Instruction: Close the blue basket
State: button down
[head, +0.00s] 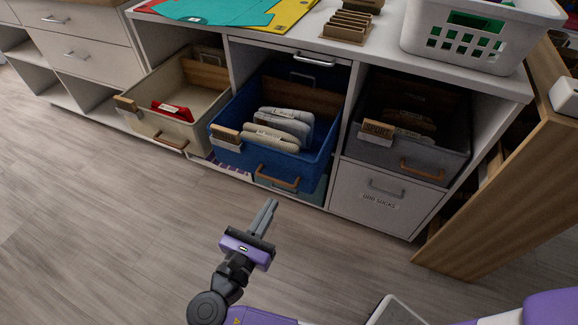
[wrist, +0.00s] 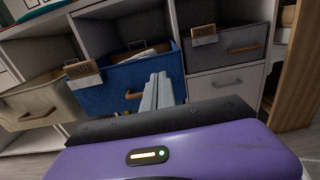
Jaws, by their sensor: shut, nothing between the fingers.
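The blue basket (head: 316,162) is pulled out of the middle cubby of the white shelving and stands open. It holds several folded light items (head: 282,128) and has a brown front handle (head: 277,178) and a wooden label tag at its left corner. My gripper (head: 268,206) is shut and empty, over the floor in front of the basket and apart from it in the head view. In the wrist view the shut fingers (wrist: 158,88) point toward the front of the blue basket (wrist: 106,98), just right of its handle (wrist: 133,95).
A beige basket (head: 195,135) stands pulled out on the left. A grey basket (head: 425,160) sits in the right cubby above a white drawer (head: 380,196). A wooden panel (head: 500,185) stands at the right. The floor (head: 110,225) at left is clear.

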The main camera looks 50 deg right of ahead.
aim_at(297, 160)
jog(key=b+x, duration=0.3)
jog(key=x, duration=1)
jog(key=shift+d+f+b, duration=0.1)
jog(key=shift+d+b, duration=0.15)
jog(key=shift+b, duration=0.05)
jog(key=shift+d, duration=0.1)
jog(key=shift+w+d, duration=0.1)
jog(key=shift+d, duration=0.05)
jog(key=p+x, duration=0.2)
jog(key=x, duration=1.8)
jog(key=shift+d, duration=0.15)
